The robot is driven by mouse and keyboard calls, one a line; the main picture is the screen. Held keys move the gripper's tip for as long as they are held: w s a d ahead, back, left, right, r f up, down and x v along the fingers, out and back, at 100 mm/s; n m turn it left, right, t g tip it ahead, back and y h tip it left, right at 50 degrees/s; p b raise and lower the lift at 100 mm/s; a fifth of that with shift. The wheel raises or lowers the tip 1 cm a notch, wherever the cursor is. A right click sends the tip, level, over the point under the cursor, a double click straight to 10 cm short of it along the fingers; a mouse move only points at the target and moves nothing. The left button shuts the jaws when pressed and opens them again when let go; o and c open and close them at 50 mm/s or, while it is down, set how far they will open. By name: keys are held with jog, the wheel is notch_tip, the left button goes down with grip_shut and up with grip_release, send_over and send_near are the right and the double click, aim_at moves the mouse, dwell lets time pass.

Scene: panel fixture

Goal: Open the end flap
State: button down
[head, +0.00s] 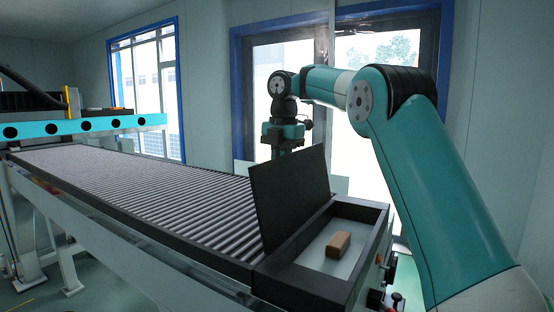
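The end flap (290,196) is a dark flat panel at the near end of the roller conveyor. It stands raised and tilted at the left side of a shallow dark-rimmed tray (370,218). My gripper is behind the flap, below the dark and teal wrist (284,132). The flap hides its fingertips, so I cannot tell whether it is open or shut, or whether it touches the flap.
A small brown block (338,245) lies on the light floor of the tray. The roller conveyor (150,180) runs away to the back left. A teal beam with round black holes (85,125) crosses its far end. Knobs (378,298) stick out at the tray's right side.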

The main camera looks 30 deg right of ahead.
jog(key=shift+f, duration=0.15)
jog(key=c, duration=1.2)
grip_release()
jog(key=shift+d, duration=0.1)
